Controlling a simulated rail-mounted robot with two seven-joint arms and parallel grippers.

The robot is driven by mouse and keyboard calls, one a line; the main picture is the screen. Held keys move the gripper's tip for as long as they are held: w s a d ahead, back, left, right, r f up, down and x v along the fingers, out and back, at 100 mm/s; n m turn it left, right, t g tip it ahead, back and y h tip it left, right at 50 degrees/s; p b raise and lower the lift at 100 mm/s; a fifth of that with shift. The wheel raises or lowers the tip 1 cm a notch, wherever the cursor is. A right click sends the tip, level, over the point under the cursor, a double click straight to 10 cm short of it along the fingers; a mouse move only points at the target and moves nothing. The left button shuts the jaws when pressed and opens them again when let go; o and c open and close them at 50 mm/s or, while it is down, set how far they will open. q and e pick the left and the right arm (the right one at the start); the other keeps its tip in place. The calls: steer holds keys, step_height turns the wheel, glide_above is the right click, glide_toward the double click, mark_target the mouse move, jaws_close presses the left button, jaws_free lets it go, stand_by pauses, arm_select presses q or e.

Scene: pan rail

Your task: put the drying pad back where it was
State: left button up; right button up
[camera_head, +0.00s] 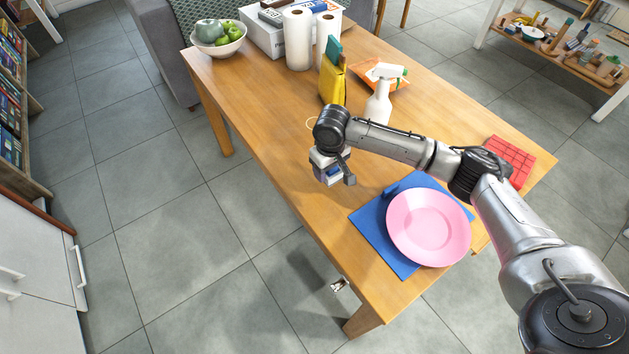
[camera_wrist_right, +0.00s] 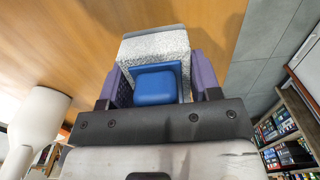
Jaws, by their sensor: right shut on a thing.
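My right gripper (camera_head: 328,175) is shut on a block-like pad (camera_head: 333,171) with a pale speckled face and a blue part. I take this for the drying pad. In the right wrist view the pad (camera_wrist_right: 155,45) sits between the two purple-grey fingers, with its blue part (camera_wrist_right: 157,87) toward the palm. A pink plate (camera_head: 428,227) lies on a blue mat (camera_head: 372,222) at the near end of the table. My left gripper is not in view.
The table's left strip is mostly bare.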

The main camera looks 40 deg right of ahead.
mark_target(315, 185)
steer(key=w, duration=0.1)
steer(key=w+a+f, duration=0.2)
steer(key=shift+w+f+b, duration=0.25)
steer(key=shift+b, duration=0.1)
steer(key=shift+f+b, duration=0.6)
steer(key=shift+f, duration=1.4)
steer(key=shift+f, duration=0.1)
steer(key=o, duration=0.9)
